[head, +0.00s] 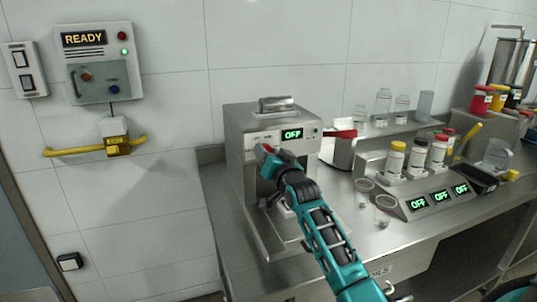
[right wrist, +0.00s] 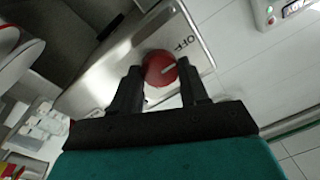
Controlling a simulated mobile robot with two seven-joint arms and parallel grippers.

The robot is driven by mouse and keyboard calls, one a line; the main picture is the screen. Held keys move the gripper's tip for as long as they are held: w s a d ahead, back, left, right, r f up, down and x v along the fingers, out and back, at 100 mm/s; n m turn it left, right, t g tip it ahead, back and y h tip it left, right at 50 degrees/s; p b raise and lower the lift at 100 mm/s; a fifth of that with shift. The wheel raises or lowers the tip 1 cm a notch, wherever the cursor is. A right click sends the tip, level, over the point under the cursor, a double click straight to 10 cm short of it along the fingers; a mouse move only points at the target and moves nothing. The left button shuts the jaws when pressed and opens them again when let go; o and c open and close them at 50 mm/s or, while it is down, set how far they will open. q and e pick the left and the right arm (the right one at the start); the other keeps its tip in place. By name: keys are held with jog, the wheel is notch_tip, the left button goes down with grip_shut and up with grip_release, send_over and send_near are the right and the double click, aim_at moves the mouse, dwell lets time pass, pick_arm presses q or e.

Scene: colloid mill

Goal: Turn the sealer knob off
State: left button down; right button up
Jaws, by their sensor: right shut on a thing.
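The sealer is the steel machine (head: 240,125) on the counter, with a green display (head: 291,134) reading OFF. In the right wrist view its red round knob (right wrist: 158,68) sits on the steel panel, with a white mark on it and the printed word OFF beside it. My right gripper (right wrist: 161,76) has one dark finger on each side of the knob and is shut on it. In the head view the right gripper (head: 268,158) is at the sealer's front, covering most of the knob. My left gripper is not in view.
A red-handled lever (head: 340,134) sticks out at the sealer's right. Several bottles (head: 396,158) stand on a steel unit with OFF displays (head: 440,197). A wall panel (head: 100,62) reads READY.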

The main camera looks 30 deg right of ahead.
jog(key=o, duration=1)
jog(key=shift+o, duration=0.2)
jog(key=v, duration=1.2)
jog(key=shift+s, duration=0.4)
jog(key=shift+a, duration=0.1)
